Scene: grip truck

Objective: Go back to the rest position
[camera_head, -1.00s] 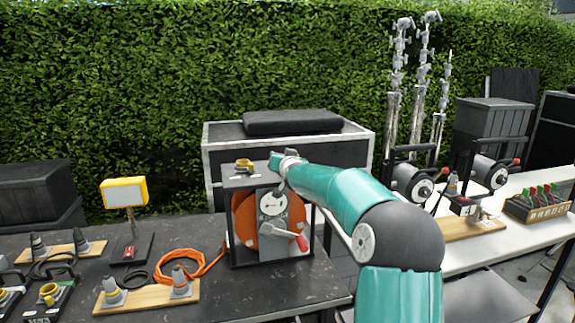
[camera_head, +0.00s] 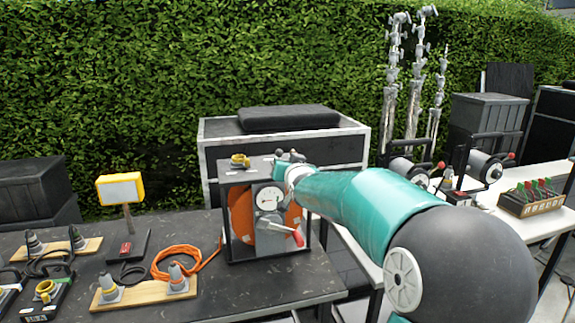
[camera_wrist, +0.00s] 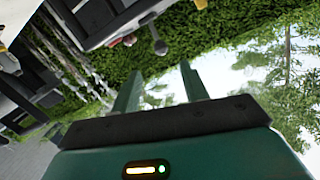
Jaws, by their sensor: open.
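My gripper (camera_head: 288,156) is at the end of my teal arm, by the upper right of the orange cable reel (camera_head: 241,215) in its black frame. From the head view I cannot tell whether it touches the frame. In the wrist view my gripper (camera_wrist: 160,88) shows two green fingers spread apart with nothing between them. Hedge and sky show past the fingers. The reel has a round white dial (camera_head: 267,200) and a red-handled crank (camera_head: 297,237) on its front. A yellow connector (camera_head: 240,160) sits on top of the reel frame.
The dark table (camera_head: 200,240) holds a yellow work lamp (camera_head: 120,188), an orange cable (camera_head: 178,262) and connectors on wooden boards (camera_head: 145,293). A large black case (camera_head: 225,137) stands behind. Metal stands (camera_head: 414,95) and a white table with more reels are at the right.

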